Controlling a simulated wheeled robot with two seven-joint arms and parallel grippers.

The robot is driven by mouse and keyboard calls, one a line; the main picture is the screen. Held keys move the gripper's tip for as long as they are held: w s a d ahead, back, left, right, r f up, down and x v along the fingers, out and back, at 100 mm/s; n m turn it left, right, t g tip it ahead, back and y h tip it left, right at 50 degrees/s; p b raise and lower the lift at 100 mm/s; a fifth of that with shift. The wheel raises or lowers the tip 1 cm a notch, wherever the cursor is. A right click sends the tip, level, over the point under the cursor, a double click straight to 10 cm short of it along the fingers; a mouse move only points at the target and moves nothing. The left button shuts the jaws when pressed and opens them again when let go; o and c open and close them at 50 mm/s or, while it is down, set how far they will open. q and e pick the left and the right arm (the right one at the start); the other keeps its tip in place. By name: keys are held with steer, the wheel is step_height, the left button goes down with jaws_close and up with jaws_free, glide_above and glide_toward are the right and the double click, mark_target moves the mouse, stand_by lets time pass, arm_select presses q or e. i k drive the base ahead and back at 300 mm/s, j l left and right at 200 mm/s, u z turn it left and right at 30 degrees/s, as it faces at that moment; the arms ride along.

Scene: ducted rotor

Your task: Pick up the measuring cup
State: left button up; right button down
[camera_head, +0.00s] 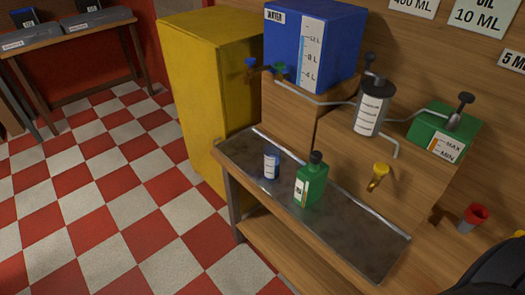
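A small cylinder with a white graduated label and blue on it, which looks like the measuring cup (271,165), stands upright on the metal tray (340,233) of a wooden bench. A green bottle (311,184) with a dark cap and white label stands to its right, apart from it. Neither of my grippers shows. A dark rounded shape with a yellow edge fills the lower right corner; I cannot tell what it is.
Above the tray are a blue water tank (335,45), a graduated dispenser (372,110), a green container (442,130) and a yellow tap (379,175). A yellow cabinet (205,100) stands left of the bench. The checkered floor (110,215) is clear.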

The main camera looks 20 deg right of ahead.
mark_target(271, 153)
steer(key=j+z, duration=0.1)
steer(key=z, duration=0.6)
